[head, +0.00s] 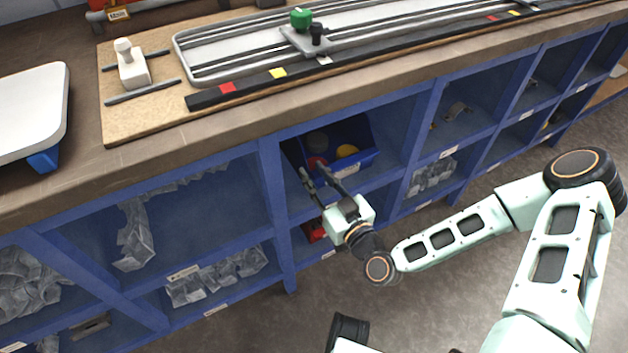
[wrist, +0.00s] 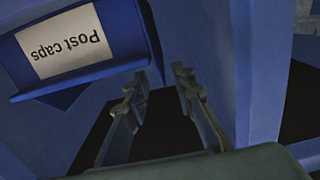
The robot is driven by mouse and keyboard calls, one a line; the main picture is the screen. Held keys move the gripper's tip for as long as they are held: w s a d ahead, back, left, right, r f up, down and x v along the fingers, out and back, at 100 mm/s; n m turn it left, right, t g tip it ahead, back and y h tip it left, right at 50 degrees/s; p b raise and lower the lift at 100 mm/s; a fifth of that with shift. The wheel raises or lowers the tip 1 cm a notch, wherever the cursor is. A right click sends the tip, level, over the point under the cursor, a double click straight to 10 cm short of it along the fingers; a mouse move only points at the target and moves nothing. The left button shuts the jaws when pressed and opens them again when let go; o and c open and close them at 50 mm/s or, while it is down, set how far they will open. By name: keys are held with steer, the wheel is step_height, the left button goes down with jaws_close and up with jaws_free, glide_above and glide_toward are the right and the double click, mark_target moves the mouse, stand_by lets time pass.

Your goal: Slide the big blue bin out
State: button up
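The big blue bin (head: 369,158) sits in an upper compartment of the blue shelf, under the worktop. A red, a yellow and a dark round thing show inside it. In the wrist view the bin (wrist: 122,38) is at the upper left, with a white "Post caps" label that appears upside down. My gripper (head: 313,171) is in front of the compartment, near the bin's left front side. In the wrist view its two fingers (wrist: 158,76) are apart with nothing between them. The bin's front edge lies left of the fingers there, and I cannot tell whether they touch it.
A blue shelf upright (head: 272,190) stands close left of my gripper. A red item (head: 314,230) lies in the compartment below. The wooden worktop (head: 240,125) overhangs the shelf. Grey bagged items (head: 215,277) fill compartments to the left. The floor in front is open.

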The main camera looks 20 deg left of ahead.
steer(key=shift+w, duration=0.1)
steer(key=shift+w, duration=0.1)
stand_by(0.3)
steer(key=b+x, duration=0.2)
steer(key=x, duration=0.8)
steer(key=shift+w+a+r, duration=0.1)
steer(key=shift+w+a, duration=0.1)
steer(key=shift+a, duration=0.05)
steer(key=shift+c, duration=0.6)
jaws_close()
